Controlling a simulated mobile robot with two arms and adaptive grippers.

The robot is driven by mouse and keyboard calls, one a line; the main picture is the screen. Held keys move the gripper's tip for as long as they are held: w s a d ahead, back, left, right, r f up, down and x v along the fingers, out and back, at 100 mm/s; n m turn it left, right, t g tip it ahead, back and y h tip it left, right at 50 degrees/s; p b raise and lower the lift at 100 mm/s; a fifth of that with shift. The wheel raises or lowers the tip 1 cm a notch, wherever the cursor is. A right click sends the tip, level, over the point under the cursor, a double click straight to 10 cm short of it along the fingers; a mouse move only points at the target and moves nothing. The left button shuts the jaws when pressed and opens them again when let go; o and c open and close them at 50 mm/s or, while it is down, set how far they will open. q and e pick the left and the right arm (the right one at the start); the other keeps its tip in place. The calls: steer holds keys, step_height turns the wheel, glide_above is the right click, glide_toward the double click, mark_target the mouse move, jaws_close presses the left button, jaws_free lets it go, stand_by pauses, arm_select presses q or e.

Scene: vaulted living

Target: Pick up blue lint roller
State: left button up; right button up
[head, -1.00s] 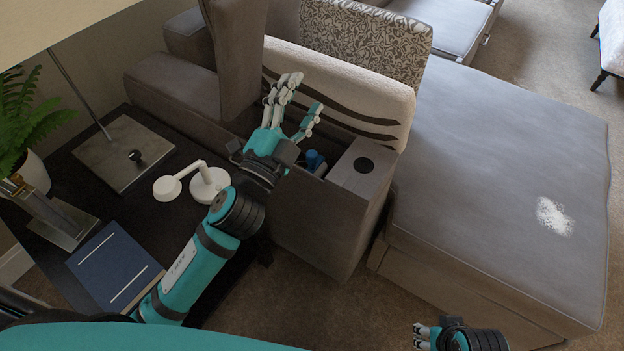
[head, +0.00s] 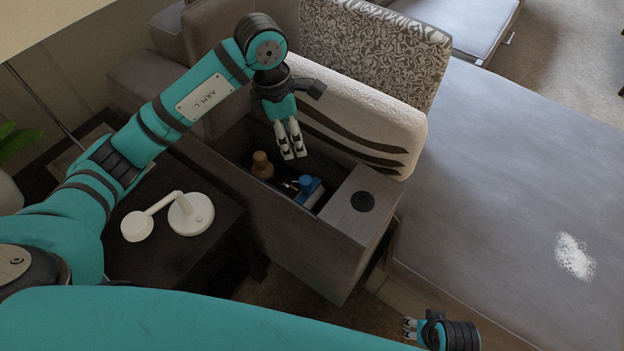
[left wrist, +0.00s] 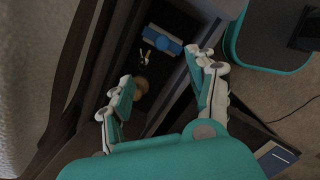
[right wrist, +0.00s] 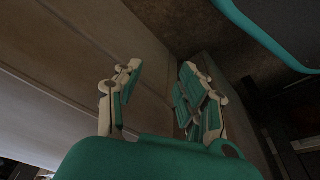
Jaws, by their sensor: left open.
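The blue lint roller (head: 308,188) sits inside the open storage compartment (head: 262,204) of the sofa arm, near its right end; the lower part is hidden by the compartment wall. It also shows in the left wrist view (left wrist: 165,42), with a blue and pale body. My left gripper (head: 292,152) points down above the compartment, open and empty, a little up and left of the roller. In the left wrist view its fingers (left wrist: 160,90) are spread apart. My right gripper (head: 408,329) is low at the front, near the sofa base; in the right wrist view its fingers (right wrist: 155,95) are apart with nothing between them.
A brown-topped item (head: 262,165) and small metallic things (head: 290,185) share the compartment. A striped cushion (head: 365,120) stands behind. A white lamp (head: 188,213) stands on the dark side table.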

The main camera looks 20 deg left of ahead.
arm_select(q)
steer(key=b, duration=0.2)
glide_above(305, 179)
steer(key=a, duration=0.1)
steer(key=f, duration=1)
steer(key=shift+s+f, duration=0.35)
steer(key=shift+f, duration=0.05)
steer(key=f, duration=0.3)
steer(key=d+f, duration=0.1)
steer(key=f, duration=0.1)
steer(key=shift+w+d+f+b, duration=0.1)
steer(key=shift+w+b, duration=0.2)
steer(key=shift+b, duration=0.1)
steer(key=shift+f, duration=0.35)
jaws_close()
arm_select(e)
steer(key=w+v, duration=0.2)
steer(key=v, duration=0.8)
steer(key=shift+s+r+t, duration=0.25)
steer(key=shift+r+t, duration=0.05)
steer(key=shift+r, duration=0.15)
